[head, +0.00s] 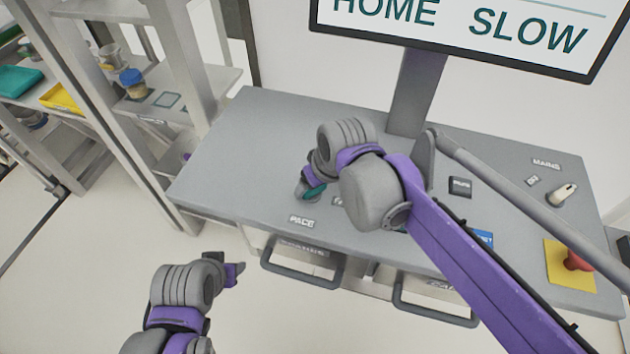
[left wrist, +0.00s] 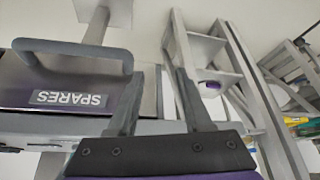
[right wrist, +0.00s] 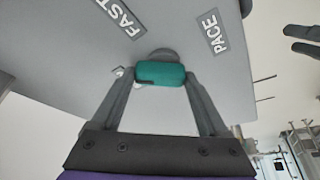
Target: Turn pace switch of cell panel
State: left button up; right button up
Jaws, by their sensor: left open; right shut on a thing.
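The pace switch is a teal knob (right wrist: 160,73) on the grey cell panel (head: 250,135). In the right wrist view it lies between the fingers, with a PACE label (right wrist: 210,34) to its right and a FAST label (right wrist: 119,17) to its left. My right gripper (right wrist: 160,80) is shut on the knob. In the head view the teal knob (head: 314,191) shows partly behind my right gripper (head: 308,188). My left gripper (head: 238,270) is open and empty in front of the panel; its fingers also show in the left wrist view (left wrist: 158,90).
A screen (head: 480,30) above the panel reads HOME SLOW. A red button (head: 577,262) on a yellow plate and a MAINS switch (head: 562,194) sit at the panel's right. Drawer handles (head: 300,275) project from the front. Shelves (head: 190,90) stand at the left.

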jog(key=m+h, duration=0.1)
jog(key=m, duration=0.3)
jog(key=shift+s+a+t+h, duration=0.15)
jog(key=shift+t+h, duration=0.15)
jog(key=shift+h, duration=0.1)
jog(key=m+h, duration=0.1)
jog(key=m, duration=0.2)
jog(key=m+h, duration=0.1)
jog(key=m, duration=0.1)
jog(key=shift+a+m, duration=0.1)
jog(key=shift+m, duration=0.3)
jog(key=o, duration=1.2)
jog(key=shift+s, duration=0.1)
jog(key=shift+o, duration=0.2)
jog(key=shift+p, duration=0.3)
jog(key=v, duration=1)
jog(key=shift+r, duration=0.45)
jog(key=shift+f, duration=0.1)
